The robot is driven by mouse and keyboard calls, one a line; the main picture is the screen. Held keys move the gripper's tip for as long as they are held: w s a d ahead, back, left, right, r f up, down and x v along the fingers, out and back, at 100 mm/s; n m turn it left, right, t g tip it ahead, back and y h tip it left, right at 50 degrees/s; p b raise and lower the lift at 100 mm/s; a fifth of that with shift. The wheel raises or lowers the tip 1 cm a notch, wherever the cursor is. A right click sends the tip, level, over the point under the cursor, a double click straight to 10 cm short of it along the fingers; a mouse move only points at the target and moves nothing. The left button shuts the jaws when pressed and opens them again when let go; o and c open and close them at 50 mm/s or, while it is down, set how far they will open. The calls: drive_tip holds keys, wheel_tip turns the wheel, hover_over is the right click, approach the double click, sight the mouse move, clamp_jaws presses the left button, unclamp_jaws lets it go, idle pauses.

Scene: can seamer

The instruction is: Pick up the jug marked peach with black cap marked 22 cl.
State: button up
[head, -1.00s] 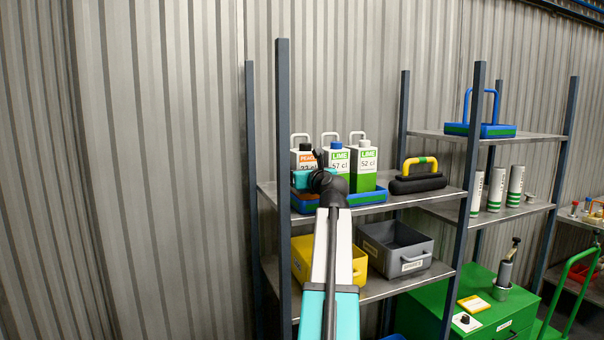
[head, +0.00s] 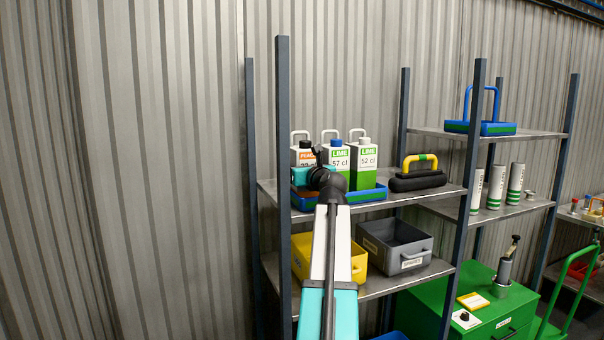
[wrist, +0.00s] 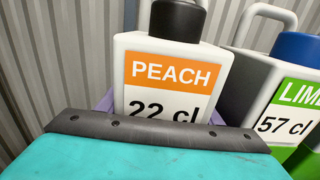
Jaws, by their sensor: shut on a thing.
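The peach jug (wrist: 175,85) is white with an orange PEACH label, 22 cl text and a black cap; its lower part is hidden behind my gripper in the wrist view. It also shows in the head view (head: 304,157), standing in the blue tray (head: 366,196) at the left end of the shelf. My gripper (wrist: 160,118) is shut on the jug's body, just around the 22 cl text. In the head view my gripper (head: 307,176) covers the jug's lower front.
Two lime jugs stand to its right in the tray: 57 cl with a blue cap (head: 336,158) and 52 cl with a white cap (head: 364,160). A black carrier with a yellow handle (head: 417,182) is further right. A shelf post (head: 284,120) stands close on the left.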

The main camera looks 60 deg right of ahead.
drive_tip(key=shift+r, duration=0.1)
wheel_tip(320, 180, up, 16)
drive_tip(key=shift+d+f+b, duration=0.1)
drive_tip(key=shift+b, duration=1.15)
drive_tip(key=shift+r, duration=1.05)
